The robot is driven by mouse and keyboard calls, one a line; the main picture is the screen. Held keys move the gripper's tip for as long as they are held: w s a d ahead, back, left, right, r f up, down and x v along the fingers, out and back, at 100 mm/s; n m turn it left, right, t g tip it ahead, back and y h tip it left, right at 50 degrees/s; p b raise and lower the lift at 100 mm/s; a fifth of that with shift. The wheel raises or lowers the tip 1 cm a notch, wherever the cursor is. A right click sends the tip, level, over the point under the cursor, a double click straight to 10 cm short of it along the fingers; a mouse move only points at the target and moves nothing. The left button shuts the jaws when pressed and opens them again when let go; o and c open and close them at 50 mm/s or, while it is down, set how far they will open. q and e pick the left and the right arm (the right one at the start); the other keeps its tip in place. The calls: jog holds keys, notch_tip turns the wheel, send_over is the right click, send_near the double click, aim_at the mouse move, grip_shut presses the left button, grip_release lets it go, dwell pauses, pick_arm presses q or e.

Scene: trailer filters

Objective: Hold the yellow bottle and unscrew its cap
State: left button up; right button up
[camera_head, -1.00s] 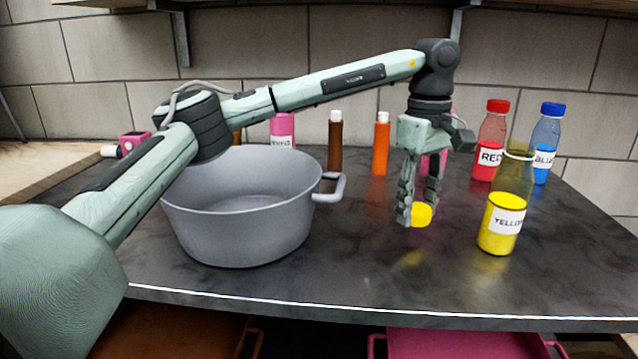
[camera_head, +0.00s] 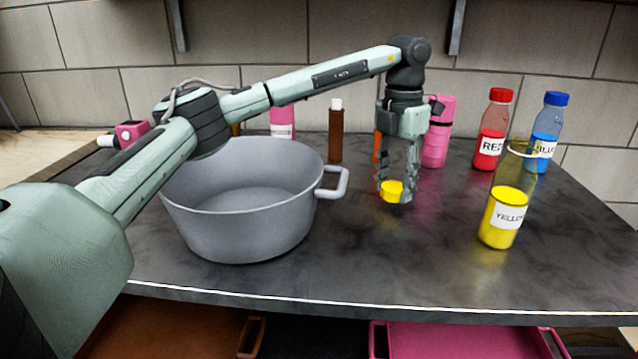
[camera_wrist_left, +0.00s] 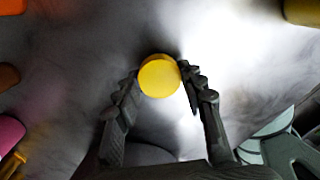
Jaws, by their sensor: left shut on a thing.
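The yellow bottle (camera_head: 503,219) stands upright and uncapped near the front right of the counter, with a YELLOW label and yellow liquid in its lower part. Its yellow cap (camera_head: 391,190) is apart from it, to its left. My left gripper (camera_head: 395,188) points down and is shut on the cap, low over the counter. The left wrist view shows the cap (camera_wrist_left: 159,75) between the two fingertips (camera_wrist_left: 160,80).
A grey pot (camera_head: 240,215) stands left of my left gripper, its handle close by. A red bottle (camera_head: 489,148) and a blue bottle (camera_head: 545,140) stand behind the yellow one. A pink bottle (camera_head: 437,145) and a brown bottle (camera_head: 335,135) stand at the back. Front middle counter is clear.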

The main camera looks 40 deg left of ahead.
pick_arm(q)
send_near(323, 200)
jog(key=d+f, duration=0.1)
jog(key=w+d+f, duration=0.1)
jog(key=f, duration=0.1)
jog(key=w+d+f, duration=0.1)
jog(key=f, duration=0.1)
jog(key=shift+d+p, duration=0.15)
jog(key=shift+p, duration=0.15)
jog(key=s+a, duration=0.1)
jog(key=s+a+f, duration=0.1)
jog(key=a, duration=0.1)
jog(key=shift+s+a, duration=0.15)
jog(key=shift+f, duration=0.45)
jog(key=o, duration=1.3)
pick_arm(e)
notch_tip(323, 200, down, 2)
jog(key=shift+a+f, duration=0.1)
jog(key=shift+f, duration=0.05)
